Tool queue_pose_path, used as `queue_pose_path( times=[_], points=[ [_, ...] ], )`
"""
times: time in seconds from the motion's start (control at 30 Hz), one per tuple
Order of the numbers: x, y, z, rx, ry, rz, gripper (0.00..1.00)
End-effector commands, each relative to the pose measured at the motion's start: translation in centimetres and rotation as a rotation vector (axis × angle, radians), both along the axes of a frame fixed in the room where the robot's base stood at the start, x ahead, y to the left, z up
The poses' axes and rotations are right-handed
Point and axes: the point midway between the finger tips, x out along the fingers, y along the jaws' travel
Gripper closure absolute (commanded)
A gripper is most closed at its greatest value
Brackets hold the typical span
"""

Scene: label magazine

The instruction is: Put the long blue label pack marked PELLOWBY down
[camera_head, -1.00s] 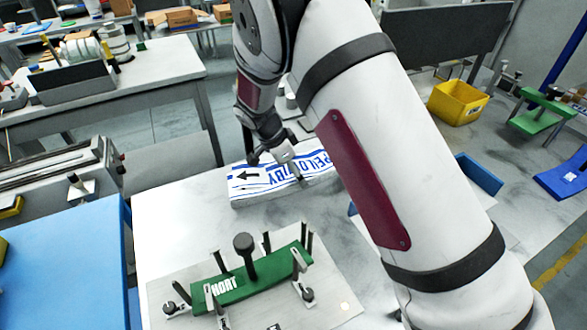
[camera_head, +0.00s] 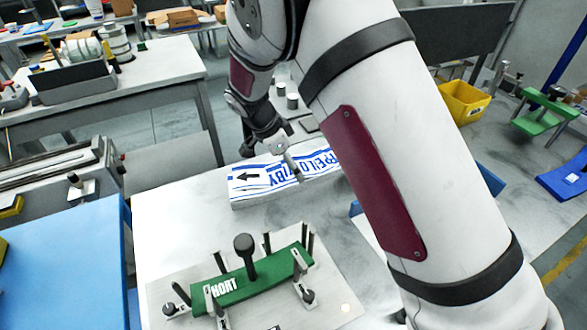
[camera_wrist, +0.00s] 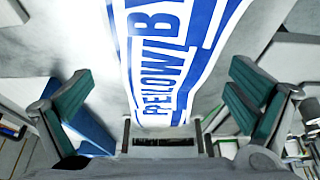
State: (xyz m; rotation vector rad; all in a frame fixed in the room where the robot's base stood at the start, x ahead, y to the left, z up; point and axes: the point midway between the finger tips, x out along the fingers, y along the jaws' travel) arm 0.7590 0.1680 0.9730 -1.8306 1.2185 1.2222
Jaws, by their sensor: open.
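The long blue and white label pack marked PELLOWBY (camera_head: 247,189) lies flat on the pale worktop, its right part hidden behind my arm. A black arrow shows at its left end. In the wrist view the pack (camera_wrist: 172,60) runs lengthwise between my fingers, with a visible gap on each side. My gripper (camera_head: 271,164) is open just above the pack, one finger on its far side and one towards its near side. Both green-padded fingers of my gripper (camera_wrist: 162,85) are spread wide and hold nothing.
A green block marked HORT (camera_head: 235,287) with clamps and upright pins stands on a plate (camera_head: 330,315) in front of the pack. A blue surface (camera_head: 65,260) is at left. A yellow bin (camera_head: 462,102) stands at right. Bare worktop (camera_head: 170,210) lies left of the pack.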

Motion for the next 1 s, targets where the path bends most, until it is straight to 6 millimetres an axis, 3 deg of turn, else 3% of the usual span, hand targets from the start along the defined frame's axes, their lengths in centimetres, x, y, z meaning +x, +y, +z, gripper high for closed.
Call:
queue_pose_path(
  times=[0.3,0.5,0.7,0.87,1.0],
  points=[
    [-0.8,2.3,5.8,0.002,-0.003,0.002,0.00],
    [-1.2,2.9,7.5,0.001,0.000,0.000,0.00],
    [-1.2,3.0,7.8,0.001,0.000,0.000,0.00],
    [-1.6,1.9,9.2,0.020,0.012,0.024,0.00],
    [-3.2,-1.1,12.8,0.070,0.044,0.109,0.00]
  ],
)
